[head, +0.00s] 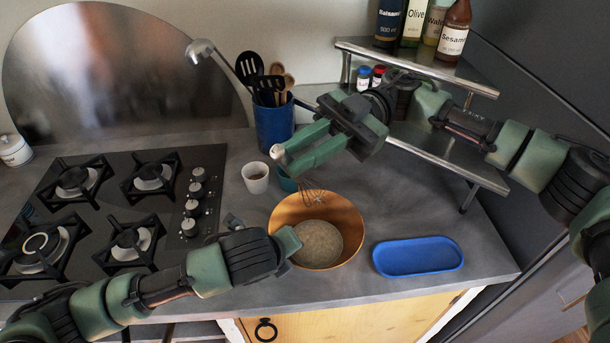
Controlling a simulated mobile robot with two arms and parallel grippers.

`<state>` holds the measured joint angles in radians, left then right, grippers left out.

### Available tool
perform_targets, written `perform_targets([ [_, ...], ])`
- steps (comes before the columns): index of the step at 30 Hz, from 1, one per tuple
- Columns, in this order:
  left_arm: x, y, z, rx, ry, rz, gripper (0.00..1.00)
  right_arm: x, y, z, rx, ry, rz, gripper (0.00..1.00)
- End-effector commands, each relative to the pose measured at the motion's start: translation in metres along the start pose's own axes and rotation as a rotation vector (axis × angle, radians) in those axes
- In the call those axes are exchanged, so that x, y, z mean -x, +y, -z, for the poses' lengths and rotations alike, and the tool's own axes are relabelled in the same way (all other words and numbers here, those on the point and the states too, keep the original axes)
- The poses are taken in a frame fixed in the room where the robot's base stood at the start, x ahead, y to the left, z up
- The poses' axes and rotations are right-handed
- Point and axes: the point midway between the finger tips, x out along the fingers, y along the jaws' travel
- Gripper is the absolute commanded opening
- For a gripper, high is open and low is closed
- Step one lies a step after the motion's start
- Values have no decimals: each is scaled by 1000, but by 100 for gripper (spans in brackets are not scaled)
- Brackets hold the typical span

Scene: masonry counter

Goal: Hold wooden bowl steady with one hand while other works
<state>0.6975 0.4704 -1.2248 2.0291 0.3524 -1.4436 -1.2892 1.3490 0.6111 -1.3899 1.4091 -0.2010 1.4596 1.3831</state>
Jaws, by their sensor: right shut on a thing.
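The wooden bowl (351,222) stands on the grey counter near its front edge, with a pale, lumpy mixture (318,245) inside. My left gripper (290,243) is at the bowl's left rim. Its fingers are seen from behind, so their opening and any contact with the rim are unclear. My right gripper (300,150) is above the back of the bowl, shut on a whisk. The whisk's wire head (313,193) hangs at the bowl's back rim, above the mixture.
A blue tray (417,257) lies right of the bowl. A black gas hob (105,215) is at left. A blue utensil holder (273,125) and a metal shelf (440,155) stand at the back.

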Motion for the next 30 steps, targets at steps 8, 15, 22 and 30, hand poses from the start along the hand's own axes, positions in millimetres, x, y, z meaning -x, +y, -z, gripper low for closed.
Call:
perform_targets([
  [8,0,1,-1,0,-3,-3,0,-15,-11,-15,-1,-1,2,0],
  [15,0,1,-1,0,-4,-3,0,-31,-21,-30,-1,-2,3,0],
  [22,0,1,-2,0,-4,-4,0,-26,-22,-50,-1,-1,-1,0],
  [30,0,1,-2,0,-4,-3,0,-16,-23,-75,1,-1,1,0],
])
